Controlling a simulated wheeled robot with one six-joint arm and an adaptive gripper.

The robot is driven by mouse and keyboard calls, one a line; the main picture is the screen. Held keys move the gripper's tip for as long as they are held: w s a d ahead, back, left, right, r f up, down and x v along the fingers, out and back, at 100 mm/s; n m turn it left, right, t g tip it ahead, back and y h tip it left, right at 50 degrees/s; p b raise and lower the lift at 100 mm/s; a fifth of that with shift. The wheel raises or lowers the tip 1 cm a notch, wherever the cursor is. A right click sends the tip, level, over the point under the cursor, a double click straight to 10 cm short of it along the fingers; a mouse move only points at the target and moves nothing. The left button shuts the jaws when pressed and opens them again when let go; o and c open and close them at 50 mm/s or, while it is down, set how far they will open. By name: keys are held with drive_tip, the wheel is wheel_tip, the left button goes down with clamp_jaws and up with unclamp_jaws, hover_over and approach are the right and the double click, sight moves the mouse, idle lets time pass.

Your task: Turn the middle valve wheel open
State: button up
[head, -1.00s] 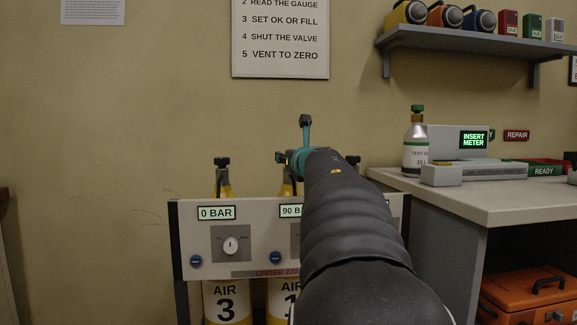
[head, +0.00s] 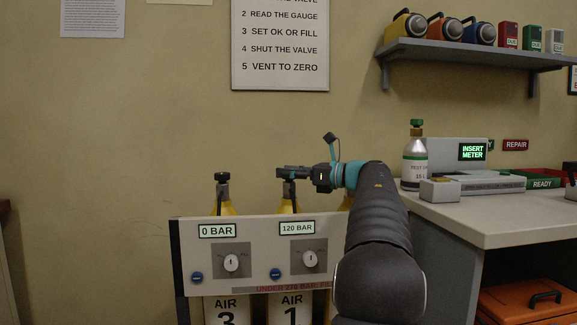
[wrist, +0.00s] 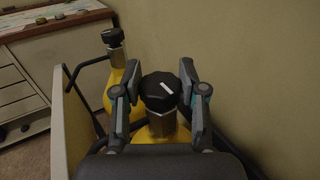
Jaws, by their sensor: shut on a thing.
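The middle valve wheel (wrist: 160,92) is a black knob with a white mark on top, on a metal neck above a yellow cylinder. My gripper (wrist: 160,78) is shut on this wheel, with a finger on each side of it in the wrist view. In the head view my gripper (head: 290,172) reaches in from the right, over the middle cylinder marked AIR 1 (head: 291,309). Its gauge (head: 297,228) reads 120 BAR. The left valve wheel (head: 222,178) stands free over AIR 3, with its gauge (head: 217,231) at 0 BAR. My arm hides the right cylinder's valve.
A grey panel (head: 265,262) with dials and blue knobs stands in front of the cylinders. A bench (head: 480,222) at the right holds a small test bottle (head: 415,160) and a meter dock. The wall is close behind the cylinders. Air is clear at the left.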

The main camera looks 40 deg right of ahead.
drive_tip(key=shift+r+n+g+y+p, duration=0.1)
drive_tip(key=shift+n+g+y+p, duration=0.45)
drive_tip(key=shift+y, duration=0.25)
drive_tip(key=shift+n+y, duration=0.25)
drive_tip(key=shift+y, duration=0.05)
drive_tip(key=o, duration=1.2)
drive_tip(key=shift+c, duration=0.2)
drive_tip(key=v, duration=0.7)
drive_tip(key=shift+s+d, duration=0.15)
